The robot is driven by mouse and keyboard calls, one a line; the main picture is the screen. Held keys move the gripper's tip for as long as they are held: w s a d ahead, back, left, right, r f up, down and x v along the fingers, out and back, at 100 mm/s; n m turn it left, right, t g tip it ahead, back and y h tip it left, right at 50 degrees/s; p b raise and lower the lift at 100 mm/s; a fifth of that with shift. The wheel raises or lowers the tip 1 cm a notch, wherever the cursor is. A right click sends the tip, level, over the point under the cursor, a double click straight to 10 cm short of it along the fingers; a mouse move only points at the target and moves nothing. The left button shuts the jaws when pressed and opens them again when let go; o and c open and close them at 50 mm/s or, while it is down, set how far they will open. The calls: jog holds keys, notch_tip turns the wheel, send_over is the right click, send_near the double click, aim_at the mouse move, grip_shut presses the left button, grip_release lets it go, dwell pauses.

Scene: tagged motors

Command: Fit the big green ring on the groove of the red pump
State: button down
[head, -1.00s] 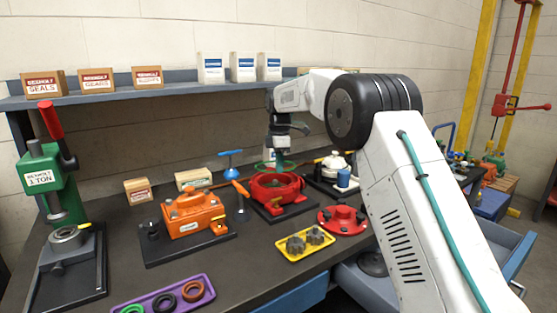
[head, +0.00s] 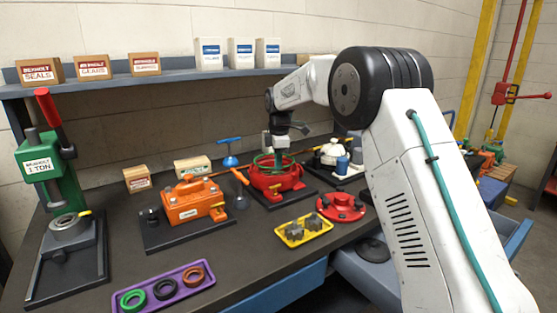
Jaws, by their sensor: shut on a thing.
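The red pump (head: 267,183) is a round, open housing on a dark base plate at the middle back of the bench. A thin big green ring (head: 262,160) shows at the top of the pump, around its upper rim. I cannot tell whether it is seated in the groove or just above it. My gripper (head: 281,153) points down over the pump and is shut on the green ring. The fingertips are small, and part of the ring is hidden behind the gripper.
An orange pump (head: 190,203) stands left of the red one. A red flanged cover (head: 341,206) and a yellow tray (head: 304,230) with grey gears lie in front. A purple tray (head: 165,287) holds small rings. A green press (head: 45,165) stands far left. The front middle is clear.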

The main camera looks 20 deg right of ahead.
jog(key=shift+f, duration=0.15)
jog(key=shift+f, duration=1)
dwell(1.1)
jog(key=c, duration=1.5)
grip_release()
jog(key=shift+s, duration=0.1)
jog(key=o, duration=0.6)
jog(key=shift+r, duration=0.65)
